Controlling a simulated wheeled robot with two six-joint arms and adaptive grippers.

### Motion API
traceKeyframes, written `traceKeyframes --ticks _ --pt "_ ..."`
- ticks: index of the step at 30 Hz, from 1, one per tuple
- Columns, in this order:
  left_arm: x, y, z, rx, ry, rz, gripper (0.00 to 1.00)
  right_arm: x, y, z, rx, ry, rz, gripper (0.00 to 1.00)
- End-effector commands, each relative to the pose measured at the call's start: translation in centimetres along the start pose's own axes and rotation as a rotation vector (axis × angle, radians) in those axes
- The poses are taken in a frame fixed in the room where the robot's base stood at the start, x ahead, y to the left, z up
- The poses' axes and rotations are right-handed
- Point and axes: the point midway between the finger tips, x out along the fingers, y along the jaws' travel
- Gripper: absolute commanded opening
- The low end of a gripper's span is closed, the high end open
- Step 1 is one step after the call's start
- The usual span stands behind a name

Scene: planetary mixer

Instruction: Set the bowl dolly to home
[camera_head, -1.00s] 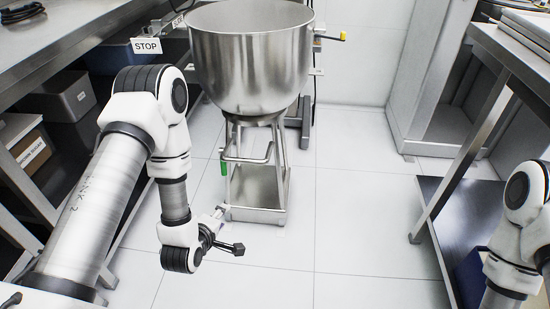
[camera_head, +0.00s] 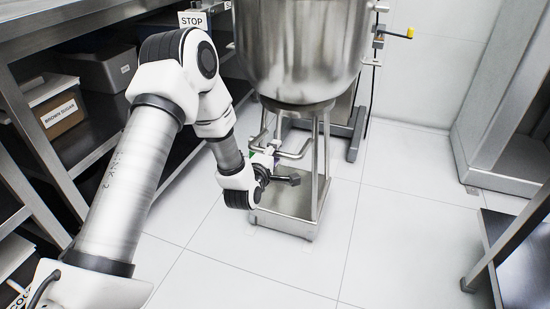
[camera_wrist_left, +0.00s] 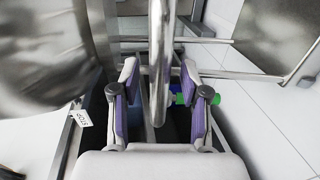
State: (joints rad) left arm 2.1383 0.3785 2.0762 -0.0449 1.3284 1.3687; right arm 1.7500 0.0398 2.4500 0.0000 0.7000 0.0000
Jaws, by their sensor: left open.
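The bowl dolly (camera_head: 318,190) is a metal frame on a square base, standing on the floor under a large steel bowl (camera_head: 300,45). Bent handle bars (camera_head: 295,154) stick out from its near side. My left gripper (camera_head: 277,170) is at these bars, just in front of the frame. In the left wrist view, my left gripper (camera_wrist_left: 156,100) is open, with its purple-padded fingers on either side of a metal bar (camera_wrist_left: 158,60). Gaps show beside the bar. My right gripper is out of view.
Shelving with a brown sugar box (camera_head: 60,113) and grey bin (camera_head: 104,68) stands left, with a STOP sign (camera_head: 192,20) near the bowl. The mixer's foot (camera_head: 355,130) is behind the dolly. A table leg (camera_head: 505,250) stands right. Floor between is clear.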

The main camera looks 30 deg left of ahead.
Motion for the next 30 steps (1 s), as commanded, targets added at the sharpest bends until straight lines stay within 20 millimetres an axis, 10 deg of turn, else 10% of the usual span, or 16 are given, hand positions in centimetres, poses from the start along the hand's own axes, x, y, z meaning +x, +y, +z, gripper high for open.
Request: traceKeyframes --ticks 8,12,30 --pt "0.4 0.0 0.0 0.000 -0.001 -0.002 0.45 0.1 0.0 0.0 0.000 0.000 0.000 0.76" --pt "0.4 0.0 0.0 0.000 -0.001 -0.002 0.00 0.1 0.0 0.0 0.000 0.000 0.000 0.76" --pt "3.1 0.6 0.1 0.002 -0.001 0.003 0.00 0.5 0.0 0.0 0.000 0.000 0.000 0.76"
